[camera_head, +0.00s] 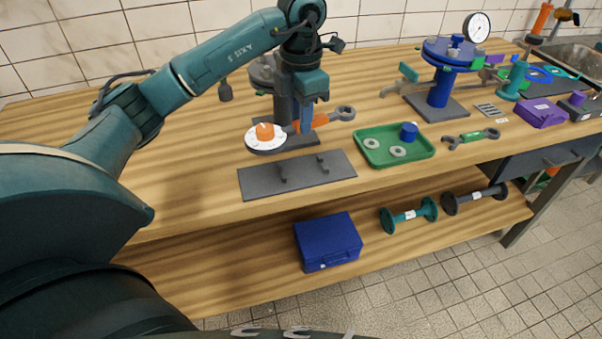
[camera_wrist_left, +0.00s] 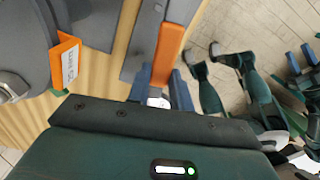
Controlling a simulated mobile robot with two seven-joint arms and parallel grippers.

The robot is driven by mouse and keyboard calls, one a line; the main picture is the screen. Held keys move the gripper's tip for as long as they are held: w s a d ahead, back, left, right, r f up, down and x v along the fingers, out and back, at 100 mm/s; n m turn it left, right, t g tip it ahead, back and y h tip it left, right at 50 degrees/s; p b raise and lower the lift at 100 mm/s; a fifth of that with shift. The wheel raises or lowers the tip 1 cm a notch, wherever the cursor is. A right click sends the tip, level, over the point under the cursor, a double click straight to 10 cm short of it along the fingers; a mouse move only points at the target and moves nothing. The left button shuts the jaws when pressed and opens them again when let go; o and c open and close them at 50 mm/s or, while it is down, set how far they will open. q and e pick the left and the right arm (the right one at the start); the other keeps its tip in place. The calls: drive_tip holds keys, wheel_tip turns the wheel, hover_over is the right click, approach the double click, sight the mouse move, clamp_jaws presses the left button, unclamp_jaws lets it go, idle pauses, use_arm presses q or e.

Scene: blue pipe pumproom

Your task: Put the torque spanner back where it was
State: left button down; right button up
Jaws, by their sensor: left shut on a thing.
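The torque spanner (camera_head: 310,122) has an orange handle and a grey ring end. My left gripper (camera_head: 306,118) points down and is shut on it, above the bench near the front. In the left wrist view the orange handle of the spanner (camera_wrist_left: 168,52) lies between the blue fingers of the gripper (camera_wrist_left: 160,92). A dark flat plate with two upright hooks (camera_head: 325,179) lies at the bench's front edge, nearer than the spanner and apart from it; its hooks look empty.
A green tray (camera_head: 428,150) with rings and a blue cup stands right of the hook plate. A blue flange stand (camera_head: 442,88) rises behind the tray. A blue box (camera_head: 328,240) sits on the lower shelf.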

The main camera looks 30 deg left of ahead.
use_arm(q)
drive_tip(key=shift+w+a+n, duration=0.15)
drive_tip(key=shift+a+n, duration=0.2)
drive_tip(key=shift+n, duration=0.65)
wheel_tip(320, 180, down, 10)
drive_tip(key=shift+r+p, duration=0.15)
drive_tip(key=shift+p, duration=0.15)
drive_tip(key=shift+f+b, duration=0.45)
drive_tip(key=shift+f, duration=0.15)
drive_tip(key=c, duration=1.3)
unclamp_jaws()
drive_tip(key=shift+o, duration=0.2)
drive_tip(key=shift+r, duration=0.1)
